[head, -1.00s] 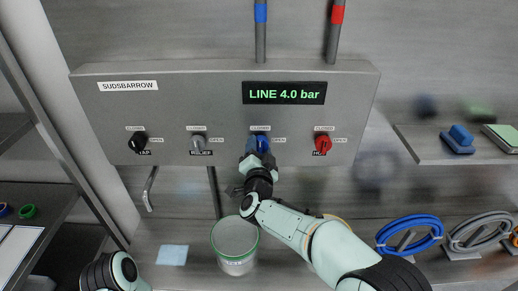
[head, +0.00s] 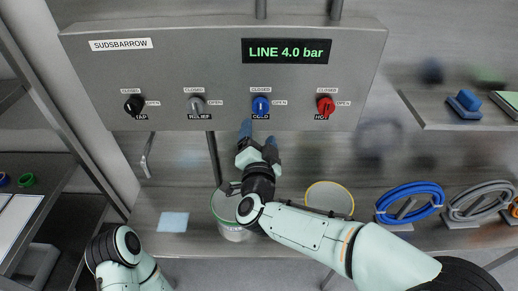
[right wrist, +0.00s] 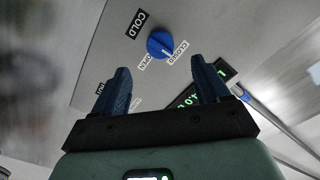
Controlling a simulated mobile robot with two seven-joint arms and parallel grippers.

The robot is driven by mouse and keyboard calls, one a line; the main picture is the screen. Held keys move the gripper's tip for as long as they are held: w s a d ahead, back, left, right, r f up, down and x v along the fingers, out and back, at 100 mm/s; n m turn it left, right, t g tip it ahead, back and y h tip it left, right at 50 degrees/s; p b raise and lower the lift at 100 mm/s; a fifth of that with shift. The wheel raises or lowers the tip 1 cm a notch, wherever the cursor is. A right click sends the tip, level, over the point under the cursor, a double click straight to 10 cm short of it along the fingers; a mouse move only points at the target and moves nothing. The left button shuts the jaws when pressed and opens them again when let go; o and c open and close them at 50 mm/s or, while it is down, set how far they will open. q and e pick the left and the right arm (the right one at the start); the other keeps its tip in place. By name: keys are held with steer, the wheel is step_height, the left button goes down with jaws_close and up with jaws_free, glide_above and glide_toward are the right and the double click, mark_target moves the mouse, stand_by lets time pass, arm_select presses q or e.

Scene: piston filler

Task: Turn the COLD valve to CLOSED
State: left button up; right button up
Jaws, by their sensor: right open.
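The blue COLD valve knob (head: 261,105) sits on the grey panel (head: 215,70), between the CLOSED label above and the OPEN label to its right. Its pale mark appears to point at CLOSED. The knob also shows in the right wrist view (right wrist: 160,43), with its mark towards the CLOSED label. My right gripper (head: 259,136) is open and empty, just below and in front of the knob, apart from it. In the right wrist view its two blue fingers (right wrist: 160,78) are spread wide. My left gripper is not in view; only part of that arm shows.
TAP (head: 134,106), RELIEF (head: 197,105) and red HOT (head: 325,106) knobs share the panel. The display (head: 286,51) reads LINE 4.0 bar. A green-rimmed bucket (head: 230,232) stands below my right gripper. Blue hose (head: 410,203) lies coiled at right.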

steer(key=shift+s, duration=1.6)
